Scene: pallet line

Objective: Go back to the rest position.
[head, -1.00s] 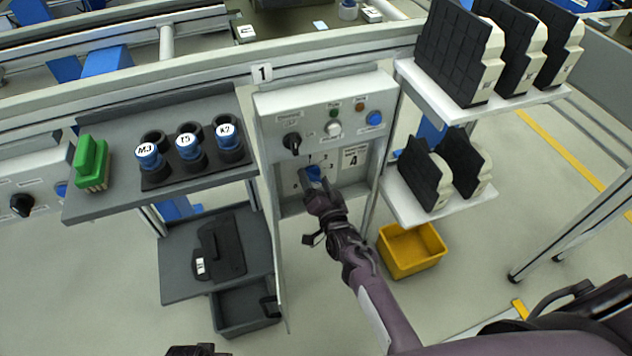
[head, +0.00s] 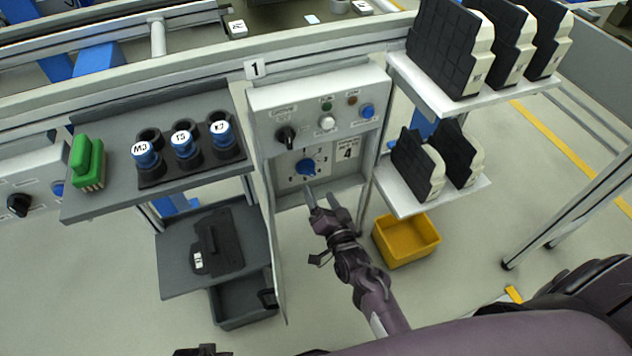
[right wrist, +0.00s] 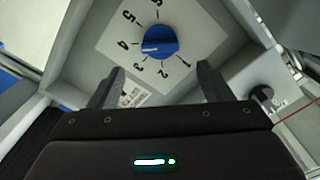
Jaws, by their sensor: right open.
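My right gripper (head: 321,193) is open and empty, in front of the lower part of the control panel (head: 262,101). Its fingers point at the blue rotary knob (head: 305,166) and stand apart from it. In the right wrist view, the knob (right wrist: 157,40) shows between and beyond the two open fingers (right wrist: 160,86), with nothing between them. The knob's white mark points left, close to the number 4 on its dial. A card (head: 347,152) beside the dial reads 4. My left gripper cannot be made out.
Left of the panel, a grey shelf (head: 100,205) holds a green brush-like block (head: 87,163) and blue-capped cylinders in a black holder. Right, white shelves (head: 432,91) carry black-faced parts. A yellow bin (head: 407,240) stands on the floor below. A conveyor frame runs behind.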

